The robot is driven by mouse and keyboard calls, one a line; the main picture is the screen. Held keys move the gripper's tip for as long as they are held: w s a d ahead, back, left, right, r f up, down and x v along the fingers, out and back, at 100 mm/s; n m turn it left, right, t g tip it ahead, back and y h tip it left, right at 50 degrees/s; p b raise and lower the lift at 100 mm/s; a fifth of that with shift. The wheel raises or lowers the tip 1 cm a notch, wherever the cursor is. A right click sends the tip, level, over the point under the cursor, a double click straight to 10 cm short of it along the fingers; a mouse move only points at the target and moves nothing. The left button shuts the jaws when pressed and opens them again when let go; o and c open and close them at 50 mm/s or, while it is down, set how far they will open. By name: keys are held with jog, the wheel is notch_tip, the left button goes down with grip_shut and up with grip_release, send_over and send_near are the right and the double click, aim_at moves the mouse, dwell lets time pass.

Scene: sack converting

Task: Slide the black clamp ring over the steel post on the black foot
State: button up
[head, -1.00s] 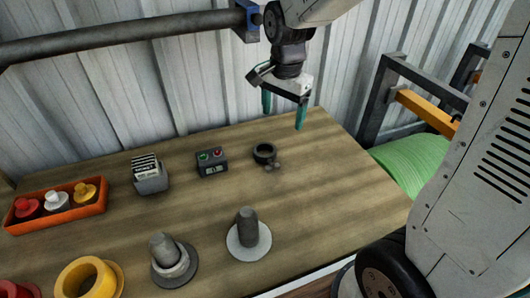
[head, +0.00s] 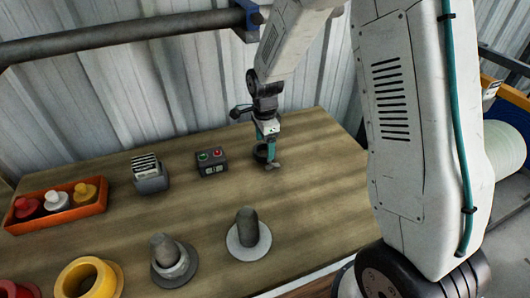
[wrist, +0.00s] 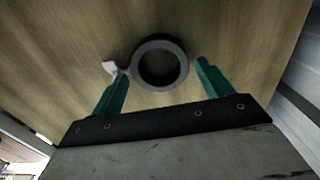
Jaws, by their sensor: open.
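The black clamp ring (head: 260,154) lies flat on the table toward the back, partly hidden by my gripper (head: 269,153). In the wrist view the ring (wrist: 159,87) lies between the fingertips of my open gripper (wrist: 161,68), with a gap showing on the right. A small pale lug (wrist: 109,67) is at the ring's left side, close to the left fingertip; I cannot tell if they touch. The steel post (head: 162,246) stands upright on the black foot (head: 187,272) at the front, with a grey collar around its base.
A darker post (head: 247,226) on a pale round foot (head: 260,248) stands right of the black foot. A yellow ring (head: 78,279) is to the left. A box with buttons (head: 211,162), a grey card holder (head: 150,180) and an orange tray (head: 77,209) stand farther back.

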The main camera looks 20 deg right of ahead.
jog(key=shift+f, duration=0.95)
jog(key=shift+c, duration=0.3)
jog(key=c, duration=1)
jog(key=shift+c, duration=0.3)
jog(key=shift+r, duration=0.15)
